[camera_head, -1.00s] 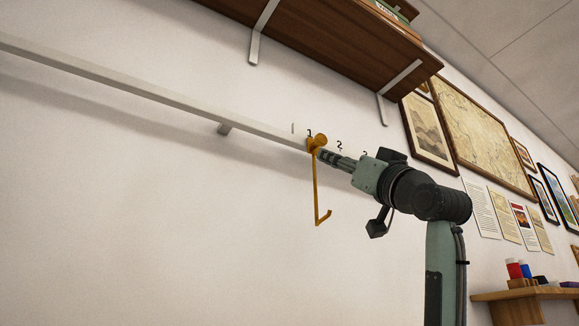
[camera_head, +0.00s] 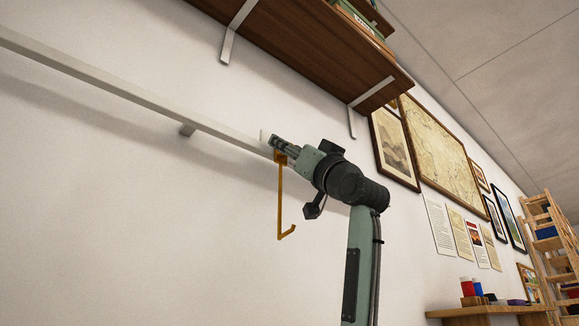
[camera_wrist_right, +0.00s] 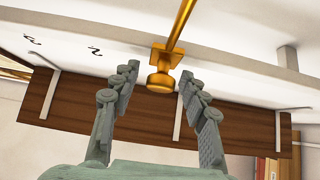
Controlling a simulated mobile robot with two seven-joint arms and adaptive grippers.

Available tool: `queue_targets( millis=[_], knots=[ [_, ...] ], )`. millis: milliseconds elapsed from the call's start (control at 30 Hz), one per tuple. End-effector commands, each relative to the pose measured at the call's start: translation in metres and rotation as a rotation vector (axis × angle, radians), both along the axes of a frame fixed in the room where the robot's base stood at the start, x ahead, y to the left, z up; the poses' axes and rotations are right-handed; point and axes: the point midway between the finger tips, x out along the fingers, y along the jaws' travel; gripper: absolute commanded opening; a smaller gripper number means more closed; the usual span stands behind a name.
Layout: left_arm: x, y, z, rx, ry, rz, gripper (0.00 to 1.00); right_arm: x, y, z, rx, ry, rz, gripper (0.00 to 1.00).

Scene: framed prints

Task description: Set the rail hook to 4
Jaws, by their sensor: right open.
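The rail hook, a long orange rod (camera_head: 280,200) with a bent foot, hangs from the pale wall rail (camera_head: 110,83). In the right wrist view its slider block (camera_wrist_right: 165,56) sits on the rail, with a round orange knob (camera_wrist_right: 160,82) facing me. My right gripper (camera_head: 271,138) is open. In the wrist view its fingers (camera_wrist_right: 160,72) stand on either side of the knob, with visible gaps. In the head view the gripper hides the knob and numbers. The wrist view shows an upside-down 2 (camera_wrist_right: 95,50) and 3 (camera_wrist_right: 32,40) to the left of the slider. My left gripper is not in view.
A dark wooden shelf (camera_head: 300,55) on metal brackets is above the rail. Framed prints (camera_head: 393,147) and paper sheets hang to the right. A wooden ledge (camera_head: 480,311) with small coloured items is at lower right. The wall below the rail is clear.

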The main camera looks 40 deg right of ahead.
Motion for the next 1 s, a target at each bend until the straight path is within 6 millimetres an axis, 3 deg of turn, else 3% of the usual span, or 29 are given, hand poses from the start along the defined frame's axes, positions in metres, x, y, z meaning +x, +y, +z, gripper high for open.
queue_targets(
  millis=[100,467,1000],
  knots=[
    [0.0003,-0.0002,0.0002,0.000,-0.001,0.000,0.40,-0.0001,0.0001,-0.0003,0.000,0.000,0.000,0.43],
    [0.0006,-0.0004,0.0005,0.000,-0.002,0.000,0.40,0.0000,0.0000,-0.0006,0.000,0.001,0.000,0.00],
    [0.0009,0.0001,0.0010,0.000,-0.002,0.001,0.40,-0.0001,0.0025,-0.0005,0.000,0.001,-0.001,0.00]
  ],
)
